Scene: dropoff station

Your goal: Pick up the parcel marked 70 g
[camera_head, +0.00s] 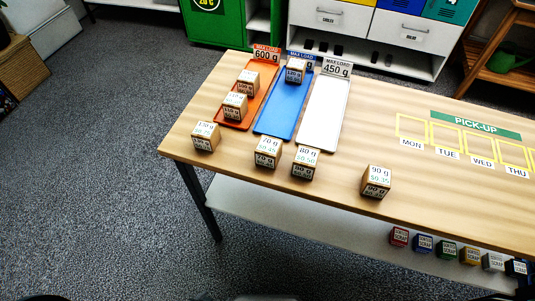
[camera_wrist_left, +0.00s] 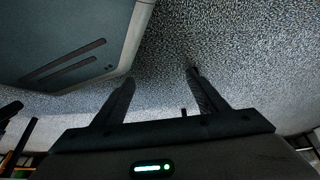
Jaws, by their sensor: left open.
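The parcel marked 70 g (camera_head: 268,152) is a small brown box with white labels. It stands on the table near the front edge, just below the blue tray, between the 130 g parcel (camera_head: 205,136) and the 80 g parcel (camera_head: 306,162). My left gripper (camera_wrist_left: 160,82) shows only in the left wrist view; its two dark fingers are apart with nothing between them, over grey floor. No parcel shows in that view. My right gripper is in neither view.
An orange tray (camera_head: 234,124) holds two parcels, a blue tray (camera_head: 283,113) one; a white tray (camera_head: 320,117) is empty. A 90 g parcel (camera_head: 377,182) stands to the right on the wooden table (camera_head: 380,130). Small coloured boxes (camera_head: 446,249) sit on the lower shelf.

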